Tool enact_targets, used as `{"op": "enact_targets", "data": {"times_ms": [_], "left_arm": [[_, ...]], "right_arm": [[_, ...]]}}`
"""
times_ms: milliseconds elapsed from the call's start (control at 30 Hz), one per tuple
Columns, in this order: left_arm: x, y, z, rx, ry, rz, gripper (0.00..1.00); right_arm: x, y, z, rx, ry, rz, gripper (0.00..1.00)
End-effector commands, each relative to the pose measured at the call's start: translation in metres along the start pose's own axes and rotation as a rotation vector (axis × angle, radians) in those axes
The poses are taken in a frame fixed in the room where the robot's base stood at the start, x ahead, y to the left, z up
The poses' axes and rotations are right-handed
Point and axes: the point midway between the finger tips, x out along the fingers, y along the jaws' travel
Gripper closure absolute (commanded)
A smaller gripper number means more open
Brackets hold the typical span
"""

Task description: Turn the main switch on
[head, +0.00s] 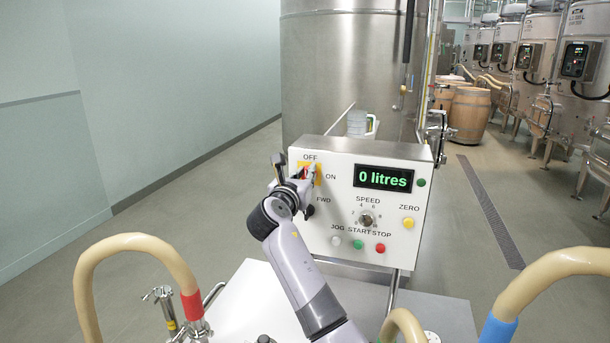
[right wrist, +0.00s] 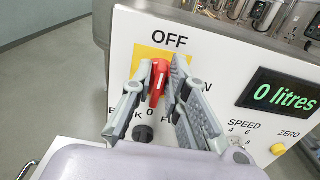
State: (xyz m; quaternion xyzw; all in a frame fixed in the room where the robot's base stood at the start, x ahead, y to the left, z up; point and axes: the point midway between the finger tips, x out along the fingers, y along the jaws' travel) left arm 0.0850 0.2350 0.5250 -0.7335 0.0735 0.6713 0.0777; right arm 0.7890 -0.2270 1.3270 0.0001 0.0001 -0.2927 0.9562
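The main switch (right wrist: 159,82) is a red handle on a yellow plate (right wrist: 148,53). It points up toward the OFF label in the right wrist view. In the head view the switch (head: 305,171) shows as a small red patch at the upper left of the white control panel (head: 345,232), with ON printed to its right. My right gripper (right wrist: 162,70) has one finger on each side of the red handle, and both fingertips appear to press against it. The fingers and wrist hide part of the plate and the lower labels. My left gripper is not in view.
The panel's display (head: 384,179) reads "0 litres". A black FWD/BACK knob (right wrist: 143,133) lies just below the switch, close to my fingers. A speed dial (head: 367,218), several buttons and beige hoses (head: 130,240) are nearby. A steel vat (head: 340,80) stands behind.

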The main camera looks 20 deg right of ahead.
Motion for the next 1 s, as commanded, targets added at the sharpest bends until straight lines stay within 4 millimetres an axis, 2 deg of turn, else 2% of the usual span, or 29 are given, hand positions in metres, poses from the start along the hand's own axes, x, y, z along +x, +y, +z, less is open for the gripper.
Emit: {"op": "enact_targets", "data": {"times_ms": [200,733,1000], "left_arm": [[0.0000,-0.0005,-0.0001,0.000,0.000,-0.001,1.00],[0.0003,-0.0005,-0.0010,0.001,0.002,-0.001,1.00],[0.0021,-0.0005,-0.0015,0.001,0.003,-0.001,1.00]], "right_arm": [[-0.0002,0.0001,-0.0001,0.000,0.000,0.000,1.00],[-0.0004,-0.0001,-0.0002,0.023,0.000,0.000,1.00],[-0.0005,-0.0019,-0.0006,0.160,-0.001,0.001,1.00]]}}
